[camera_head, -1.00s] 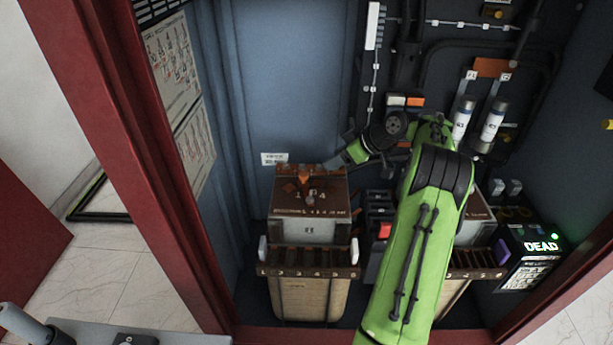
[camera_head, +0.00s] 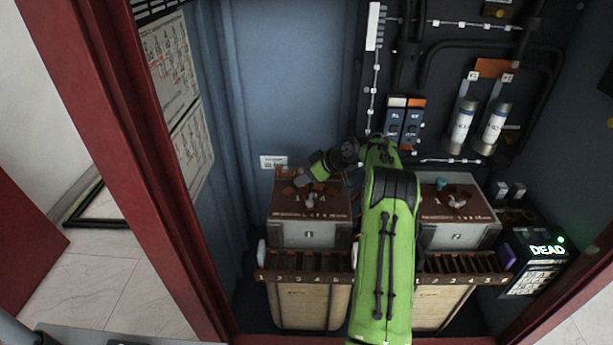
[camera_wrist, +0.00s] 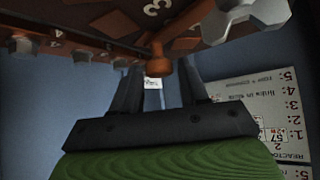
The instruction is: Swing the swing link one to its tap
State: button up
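The left transformer's brown top board (camera_head: 300,211) carries numbered tap positions and a pale central post (camera_head: 310,202). In the head view my gripper (camera_head: 302,181) is low over the board's back left part and hides most of the link there. In the wrist view a copper-coloured knob (camera_wrist: 158,65), which looks like the handle of swing link one, stands between my two fingertips (camera_wrist: 160,78). The fingers are apart, with a gap visible on both sides of the knob; contact is not clear. Bolts (camera_wrist: 82,50) and a large grey hex fitting (camera_wrist: 245,18) show on the board.
The right transformer (camera_head: 455,212) stands beside the left one, partly behind my arm. Slotted brown racks (camera_head: 300,277) run along both fronts. A box reading DEAD (camera_head: 545,251) is at the right. The blue back wall (camera_head: 285,80) and red cabinet frame (camera_head: 120,150) bound the space.

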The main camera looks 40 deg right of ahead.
grip_shut()
